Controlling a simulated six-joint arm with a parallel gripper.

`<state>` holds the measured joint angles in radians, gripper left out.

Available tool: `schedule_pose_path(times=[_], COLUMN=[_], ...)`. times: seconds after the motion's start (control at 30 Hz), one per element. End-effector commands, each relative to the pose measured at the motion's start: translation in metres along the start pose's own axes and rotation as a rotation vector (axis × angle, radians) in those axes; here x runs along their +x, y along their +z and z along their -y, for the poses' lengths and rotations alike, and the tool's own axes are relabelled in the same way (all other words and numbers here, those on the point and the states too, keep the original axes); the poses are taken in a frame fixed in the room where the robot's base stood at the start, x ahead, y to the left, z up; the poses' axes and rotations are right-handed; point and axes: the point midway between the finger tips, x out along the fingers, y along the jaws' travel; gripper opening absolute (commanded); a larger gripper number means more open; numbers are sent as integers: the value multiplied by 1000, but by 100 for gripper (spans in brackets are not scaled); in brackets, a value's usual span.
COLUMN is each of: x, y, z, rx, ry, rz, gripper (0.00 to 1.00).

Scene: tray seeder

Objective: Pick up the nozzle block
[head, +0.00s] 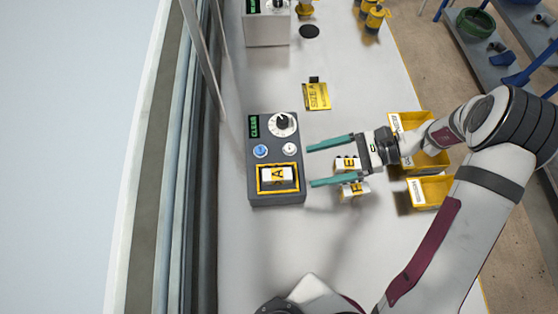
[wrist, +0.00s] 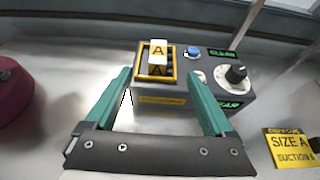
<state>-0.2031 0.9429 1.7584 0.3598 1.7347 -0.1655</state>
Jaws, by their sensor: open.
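A white and yellow nozzle block marked A (head: 278,174) sits in the yellow-framed recess (head: 260,190) of a dark grey control box (head: 275,123). It also shows in the wrist view (wrist: 157,53), between and beyond the fingertips. My gripper (head: 310,167) is open and empty, with its two teal fingers pointing left toward the box and apart from the block. In the wrist view my gripper (wrist: 158,77) has its fingers spread to either side of the recess. Two similar lettered blocks, an upper one (head: 345,163) and a lower one (head: 353,190), show near the fingers, partly hidden.
The control box carries a dial (head: 282,124) and buttons. A yellow SIZE A card (head: 317,97) lies on the white table behind it. Yellow bins (head: 430,190) stand at the right edge. A dark red round object (wrist: 12,88) is at the wrist view's left.

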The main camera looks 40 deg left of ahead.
Motion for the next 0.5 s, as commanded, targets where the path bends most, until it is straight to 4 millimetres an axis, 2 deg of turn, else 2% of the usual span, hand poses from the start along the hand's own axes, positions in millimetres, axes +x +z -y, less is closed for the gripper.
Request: schedule_pose_path(times=[0.03,0.23,0.4,0.5], x=[10,38,72,80], y=[0,2,7,6], z=[-1,0,2,2], rx=[1,0,1,1], ry=[3,3,3,0], rz=[1,-1,-2,-4], gripper=[88,88,88,88])
